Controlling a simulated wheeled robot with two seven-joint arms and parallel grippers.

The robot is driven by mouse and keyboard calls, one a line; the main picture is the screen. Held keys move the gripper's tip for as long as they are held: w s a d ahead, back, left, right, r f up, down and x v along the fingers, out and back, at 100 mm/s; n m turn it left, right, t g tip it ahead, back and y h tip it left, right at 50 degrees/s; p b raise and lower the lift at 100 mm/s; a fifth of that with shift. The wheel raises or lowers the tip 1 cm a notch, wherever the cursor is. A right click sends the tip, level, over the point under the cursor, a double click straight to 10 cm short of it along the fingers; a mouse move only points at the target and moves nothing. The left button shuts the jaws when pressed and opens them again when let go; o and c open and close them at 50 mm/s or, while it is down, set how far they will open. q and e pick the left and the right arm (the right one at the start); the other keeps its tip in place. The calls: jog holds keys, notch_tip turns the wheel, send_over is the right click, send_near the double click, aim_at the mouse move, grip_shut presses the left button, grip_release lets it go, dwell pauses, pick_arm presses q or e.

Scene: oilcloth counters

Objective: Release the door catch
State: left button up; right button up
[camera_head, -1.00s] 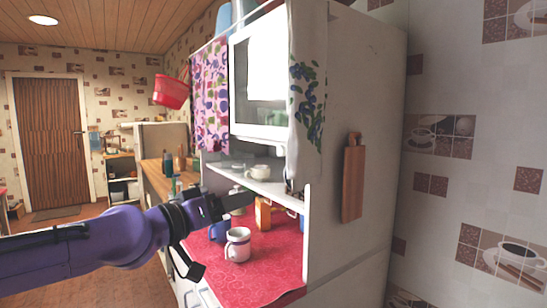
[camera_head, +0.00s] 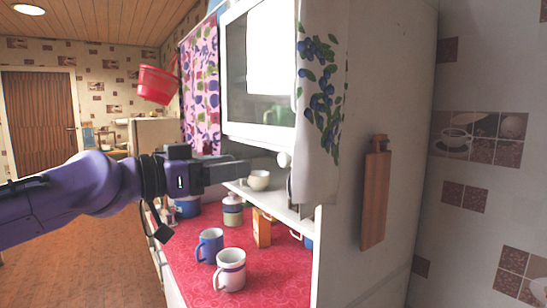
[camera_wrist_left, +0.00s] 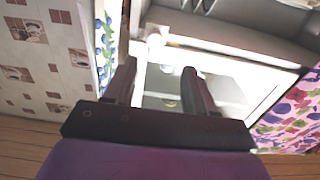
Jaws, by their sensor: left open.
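A white-framed glass door (camera_head: 228,75) closes the upper compartment of the white cabinet and appears shut. It also shows beyond the fingers in the left wrist view (camera_wrist_left: 231,60). A small round white knob (camera_head: 284,159) sits under its lower right corner; I cannot tell whether this is the catch. My left gripper (camera_head: 243,170) is just below the door's lower edge, left of the knob, and touching nothing that I can see. In the left wrist view the gripper (camera_wrist_left: 158,80) has its two fingers apart with nothing between them. My right gripper is out of view.
Two mugs, a blue one (camera_head: 210,246) and a white one (camera_head: 230,270), stand on the red oilcloth (camera_head: 275,272) below. A white bowl (camera_head: 259,180) sits on the shelf. A patterned towel (camera_head: 318,110) hangs right of the door, a pink cloth (camera_head: 200,95) left.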

aim_at(281, 159)
pick_arm(q)
jog(key=p+x, duration=0.1)
jog(key=x, duration=0.3)
jog(key=p+x, duration=0.2)
jog(key=x, duration=0.3)
jog(key=shift+s+d+r, duration=0.1)
jog(key=shift+d, duration=0.3)
jog(key=shift+s, duration=0.1)
jog(key=shift+r, duration=0.1)
jog(key=c, duration=1)
